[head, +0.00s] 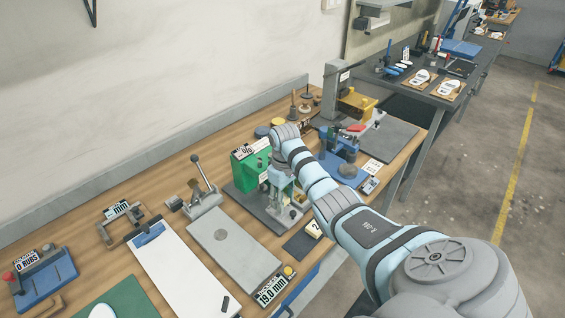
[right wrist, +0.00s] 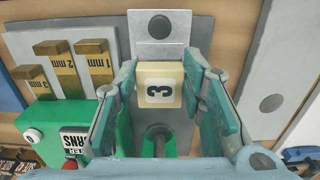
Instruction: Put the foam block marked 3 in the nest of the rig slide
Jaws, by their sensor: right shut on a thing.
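The foam block marked 3 (right wrist: 159,88) is a small cream block with a black 3 on its face. It sits between the fingers of my right gripper (right wrist: 160,80), which is shut on it. In the head view my right gripper (head: 281,187) points down over the rig (head: 246,197), beside its green box (head: 252,166). In the right wrist view a grey plate with a dark round spot (right wrist: 159,27) lies beyond the block, and a green part with a slot lies below it. I cannot make out the nest or whether the block touches anything. My left gripper is out of view.
Another cream block (head: 313,229) lies on a dark mat at the bench's front edge. A grey plate (head: 232,250), a white clipboard (head: 178,272) and a lever clamp (head: 203,195) lie to the left. A blue press (head: 340,160) stands to the right. Gold thickness gauges (right wrist: 66,70) lie near the gripper.

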